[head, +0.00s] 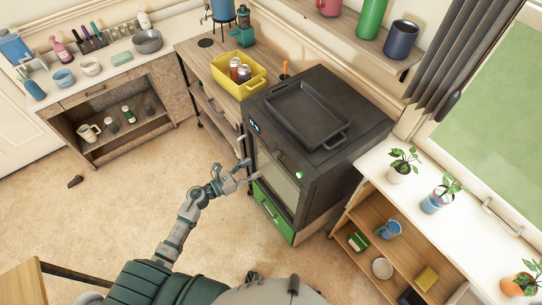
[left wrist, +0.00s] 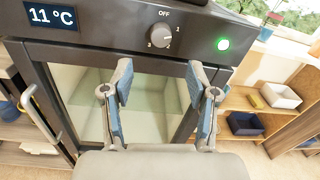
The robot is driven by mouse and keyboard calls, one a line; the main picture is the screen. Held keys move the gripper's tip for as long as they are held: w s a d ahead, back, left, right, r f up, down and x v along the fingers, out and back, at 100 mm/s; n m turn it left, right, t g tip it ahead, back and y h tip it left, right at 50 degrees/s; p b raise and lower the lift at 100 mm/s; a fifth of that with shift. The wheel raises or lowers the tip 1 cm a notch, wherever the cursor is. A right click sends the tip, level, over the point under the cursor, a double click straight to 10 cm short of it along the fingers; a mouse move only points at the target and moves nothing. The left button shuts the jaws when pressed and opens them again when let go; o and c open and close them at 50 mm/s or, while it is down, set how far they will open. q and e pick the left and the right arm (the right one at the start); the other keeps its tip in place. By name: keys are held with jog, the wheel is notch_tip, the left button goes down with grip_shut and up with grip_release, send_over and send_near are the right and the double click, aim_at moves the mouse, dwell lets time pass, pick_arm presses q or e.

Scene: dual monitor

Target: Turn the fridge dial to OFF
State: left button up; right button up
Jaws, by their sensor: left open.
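The fridge (head: 320,165) is a dark box with a glass door, a tray on top and a green bottom panel. In the left wrist view its dial (left wrist: 160,37) is a grey round knob on the black front panel, with OFF above it and 1, 2 and 3 around it. Its exact pointer setting is too small to read surely. A display (left wrist: 52,16) reads 11 °C and a green light (left wrist: 223,44) glows. My left gripper (left wrist: 160,80) is open and empty, its fingers below the dial and apart from it. In the head view the left gripper (head: 243,174) is before the fridge front.
A black tray (head: 305,112) lies on the fridge. A yellow bin (head: 225,78) with cans stands on the counter to the left. A white-topped shelf (head: 420,200) with potted plants stands to the right. The floor (head: 110,210) in front is mostly clear.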

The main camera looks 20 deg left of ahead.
aim_at(274, 157)
pick_arm(q)
jog(key=p+x, duration=0.1)
jog(key=x, duration=0.8)
jog(key=shift+w+d, duration=0.15)
grip_shut()
